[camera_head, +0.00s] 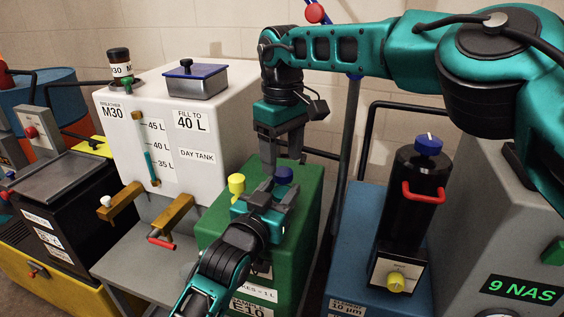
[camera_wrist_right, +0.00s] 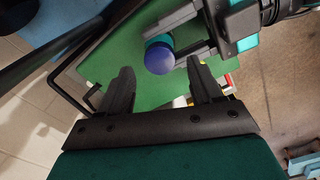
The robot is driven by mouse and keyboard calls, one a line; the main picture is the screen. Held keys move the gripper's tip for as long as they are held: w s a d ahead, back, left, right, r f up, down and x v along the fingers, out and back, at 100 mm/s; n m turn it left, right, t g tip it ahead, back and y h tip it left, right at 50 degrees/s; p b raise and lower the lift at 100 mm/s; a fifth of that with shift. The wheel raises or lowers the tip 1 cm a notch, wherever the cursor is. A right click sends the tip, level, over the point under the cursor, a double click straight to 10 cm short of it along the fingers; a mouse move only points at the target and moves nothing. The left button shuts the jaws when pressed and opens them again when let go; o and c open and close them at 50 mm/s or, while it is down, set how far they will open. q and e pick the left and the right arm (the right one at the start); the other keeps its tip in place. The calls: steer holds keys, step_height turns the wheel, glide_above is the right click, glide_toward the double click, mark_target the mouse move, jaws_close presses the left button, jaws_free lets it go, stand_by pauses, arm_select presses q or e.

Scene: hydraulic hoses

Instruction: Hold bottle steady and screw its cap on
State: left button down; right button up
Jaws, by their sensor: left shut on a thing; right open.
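A small bottle with a dark blue cap (camera_head: 283,174) stands at the green cabinet top, mostly hidden by my left gripper (camera_head: 274,190). In the right wrist view the round blue cap (camera_wrist_right: 159,60) sits over a teal part of the bottle (camera_wrist_right: 158,41). The left gripper's dark fingers (camera_wrist_right: 184,38) are shut on the bottle from the side. My right gripper (camera_head: 281,172) points down close above the cap. Its fingers (camera_wrist_right: 161,80) are apart and empty, with the cap ahead of the gap. I cannot tell how far the cap is screwed on.
A white day tank (camera_head: 200,125) stands at the left. A blue unit (camera_head: 350,240) with a black filter cylinder (camera_head: 408,215) is at the right. A dark pipe frame (camera_head: 365,140) rises behind.

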step_height(320, 180, up, 2)
steer(key=shift+c, duration=0.4)
